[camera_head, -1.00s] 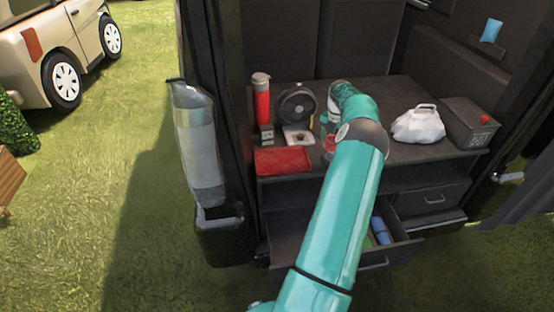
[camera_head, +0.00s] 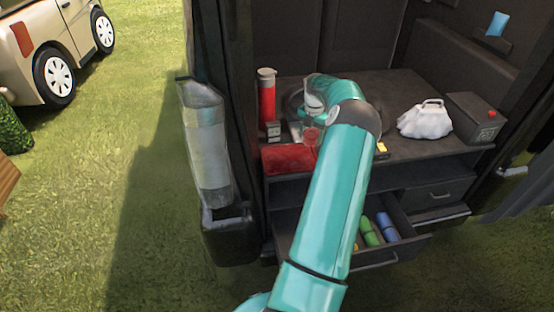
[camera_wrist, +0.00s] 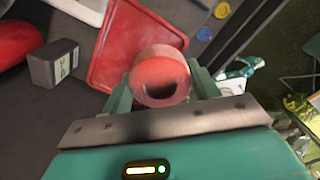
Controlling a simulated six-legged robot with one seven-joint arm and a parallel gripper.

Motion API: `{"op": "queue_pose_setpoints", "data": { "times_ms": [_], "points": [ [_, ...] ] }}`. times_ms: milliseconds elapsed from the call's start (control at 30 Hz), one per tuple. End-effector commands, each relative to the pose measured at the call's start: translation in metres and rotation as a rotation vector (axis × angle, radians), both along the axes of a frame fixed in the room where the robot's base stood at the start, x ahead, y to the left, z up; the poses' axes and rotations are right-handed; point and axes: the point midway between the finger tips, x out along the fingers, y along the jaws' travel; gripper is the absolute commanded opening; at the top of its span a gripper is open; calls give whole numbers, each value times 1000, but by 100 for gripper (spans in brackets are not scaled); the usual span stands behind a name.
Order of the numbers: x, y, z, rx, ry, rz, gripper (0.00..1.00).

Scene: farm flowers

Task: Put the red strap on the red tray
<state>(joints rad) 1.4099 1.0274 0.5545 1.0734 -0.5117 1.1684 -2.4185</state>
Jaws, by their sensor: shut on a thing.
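The red strap (camera_wrist: 160,75) is a rolled red loop, held between the two fingers of my gripper (camera_wrist: 161,92) in the wrist view. The red tray (camera_wrist: 122,35) lies flat on the dark counter just beyond the strap in that view. In the head view the red tray (camera_head: 287,158) is at the counter's front left. My gripper (camera_head: 311,137) is at the tray's right side there, largely hidden by my teal arm. Whether the strap touches the tray cannot be told.
A red cylinder (camera_head: 267,97) and a small grey box (camera_head: 273,131) stand behind the tray. A white bag (camera_head: 425,120) and a dark box (camera_head: 475,118) are at the right. An open drawer (camera_head: 400,250) below holds green and blue rolls.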

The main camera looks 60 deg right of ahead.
Motion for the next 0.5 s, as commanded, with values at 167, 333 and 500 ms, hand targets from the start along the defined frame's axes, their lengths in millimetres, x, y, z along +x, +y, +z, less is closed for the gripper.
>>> {"op": "queue_pose_setpoints", "data": {
  "times_ms": [167, 333, 500],
  "points": [
    [35, 31, 1, -2, 0, 4, 32],
    [66, 58, 1, -2, -1, 4, 32],
    [93, 82, 1, -2, -2, 3, 32]
  ]
}}
